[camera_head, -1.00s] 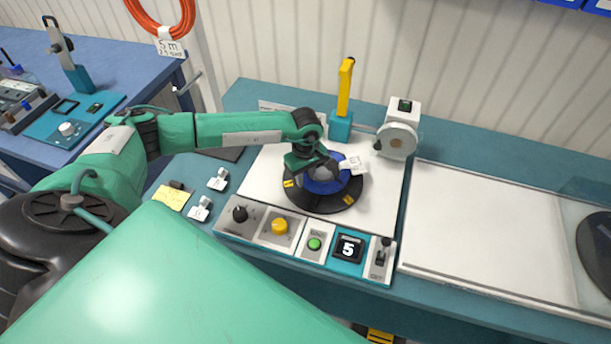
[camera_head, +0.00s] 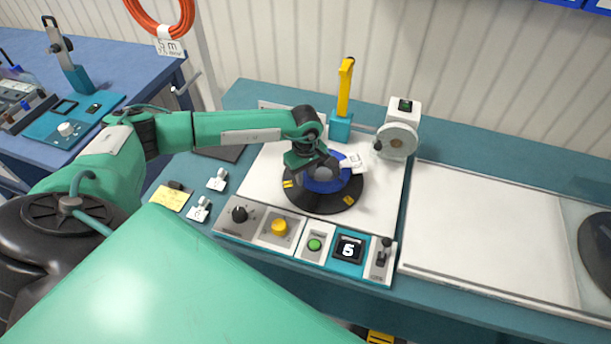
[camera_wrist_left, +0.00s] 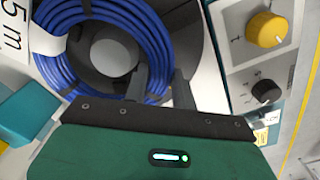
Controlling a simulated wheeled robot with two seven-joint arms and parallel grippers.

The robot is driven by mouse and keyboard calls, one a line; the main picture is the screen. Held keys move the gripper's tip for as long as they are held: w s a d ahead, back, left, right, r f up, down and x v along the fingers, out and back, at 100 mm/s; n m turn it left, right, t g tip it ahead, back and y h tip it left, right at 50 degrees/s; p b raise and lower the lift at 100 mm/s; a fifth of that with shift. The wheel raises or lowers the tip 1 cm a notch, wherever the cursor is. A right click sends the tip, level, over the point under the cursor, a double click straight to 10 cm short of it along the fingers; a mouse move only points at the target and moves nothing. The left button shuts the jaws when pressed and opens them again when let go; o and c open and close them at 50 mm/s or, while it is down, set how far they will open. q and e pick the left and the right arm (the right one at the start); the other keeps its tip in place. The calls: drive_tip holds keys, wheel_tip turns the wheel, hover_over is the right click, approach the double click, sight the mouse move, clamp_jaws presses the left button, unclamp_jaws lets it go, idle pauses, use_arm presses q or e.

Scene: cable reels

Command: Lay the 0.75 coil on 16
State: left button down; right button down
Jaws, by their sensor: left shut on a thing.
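A blue cable coil (camera_head: 322,185) lies around the hub of a black round turntable (camera_head: 338,203). A white tag (camera_head: 352,163) sticks out at its right. In the left wrist view the blue coil (camera_wrist_left: 150,40) circles a grey hub (camera_wrist_left: 112,57), and its tag (camera_wrist_left: 14,30) reads "5 m". My left gripper (camera_head: 322,170) reaches down over the coil. In the wrist view its fingers (camera_wrist_left: 160,85) straddle the coil's strands, shut on them. I cannot read 0.75 on the tag, and no place marked 16 is legible. My right gripper is not in view.
In front is a control panel with a yellow knob (camera_head: 279,227), green button (camera_head: 314,244) and display (camera_head: 348,249) reading 5. A yellow post (camera_head: 345,90) and white reel unit (camera_head: 398,135) stand behind. A white board (camera_head: 490,230) at right is mostly bare. An orange coil (camera_head: 165,30) hangs on the wall.

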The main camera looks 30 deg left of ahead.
use_arm(q)
drive_tip(key=shift+r, duration=0.1)
idle(0.3)
drive_tip(key=shift+r+p, duration=0.7)
drive_tip(key=shift+r, duration=1.25)
wheel_tip(320, 180, up, 10)
drive_tip(key=p, duration=0.4)
